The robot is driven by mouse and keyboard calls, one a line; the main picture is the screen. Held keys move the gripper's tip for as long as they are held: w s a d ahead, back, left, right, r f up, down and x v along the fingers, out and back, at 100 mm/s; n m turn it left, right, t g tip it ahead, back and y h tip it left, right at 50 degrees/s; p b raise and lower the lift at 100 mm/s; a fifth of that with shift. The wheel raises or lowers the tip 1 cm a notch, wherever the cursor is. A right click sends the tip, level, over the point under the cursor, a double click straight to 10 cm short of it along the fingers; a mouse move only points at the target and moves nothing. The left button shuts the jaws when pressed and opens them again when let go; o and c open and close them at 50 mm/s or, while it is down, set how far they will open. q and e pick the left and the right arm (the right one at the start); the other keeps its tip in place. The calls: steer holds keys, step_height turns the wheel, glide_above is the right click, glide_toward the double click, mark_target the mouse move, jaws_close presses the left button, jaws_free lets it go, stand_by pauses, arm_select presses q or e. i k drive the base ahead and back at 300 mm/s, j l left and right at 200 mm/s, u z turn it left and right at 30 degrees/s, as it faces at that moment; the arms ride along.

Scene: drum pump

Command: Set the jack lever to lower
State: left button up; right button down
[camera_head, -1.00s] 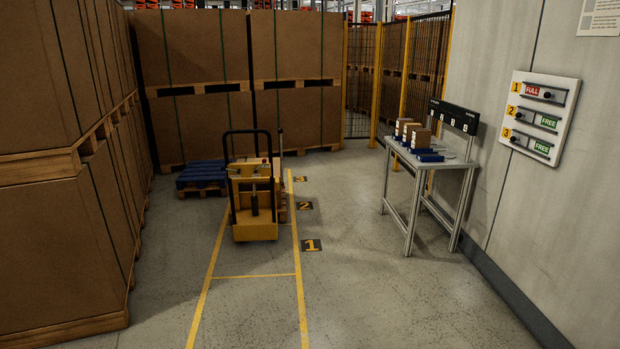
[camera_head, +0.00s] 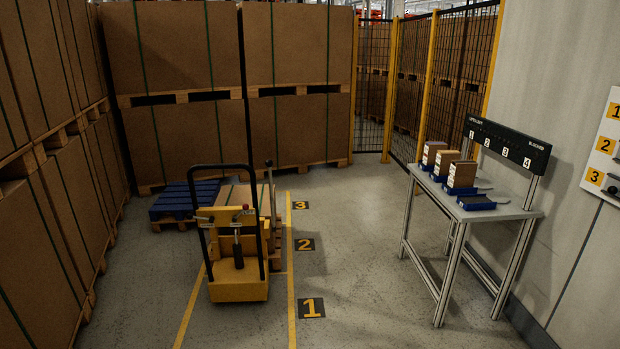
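A yellow pallet jack (camera_head: 238,287) with a tall black push handle (camera_head: 195,190) stands on the floor left of centre, ahead of me. A small lever with a red knob (camera_head: 245,208) shows at the top of its yellow body. A dark cylinder (camera_head: 238,250) stands upright on the front of it. Another thin upright lever with a dark knob (camera_head: 269,164) rises at the right side. I cannot tell from here which of these is the jack lever or what setting it is in. Neither of my grippers is in view.
A blue pallet (camera_head: 174,202) lies behind the jack at left. Stacked cartons line the left and back. A workbench (camera_head: 498,212) with several boxes and blue trays stands at right. The floor between jack and bench, marked 1 (camera_head: 311,308), 2 and 3, is clear.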

mark_target(245, 207)
steer(key=i+l+u, duration=0.1)
steer(key=i+u, duration=0.15)
steer(key=i, duration=0.25)
steer(key=i+l+u, duration=0.15)
steer(key=i+u, duration=0.15)
steer(key=i, duration=0.2)
steer(key=i+l+u, duration=0.25)
steer(key=i, duration=0.25)
steer(key=i+l+u, duration=0.3)
steer(key=i+l, duration=0.15)
steer(key=i+l+u, duration=0.6)
steer(key=l, duration=0.15)
steer(key=i+l+u, duration=0.15)
steer(key=l+u, duration=0.15)
steer(key=l, duration=0.1)
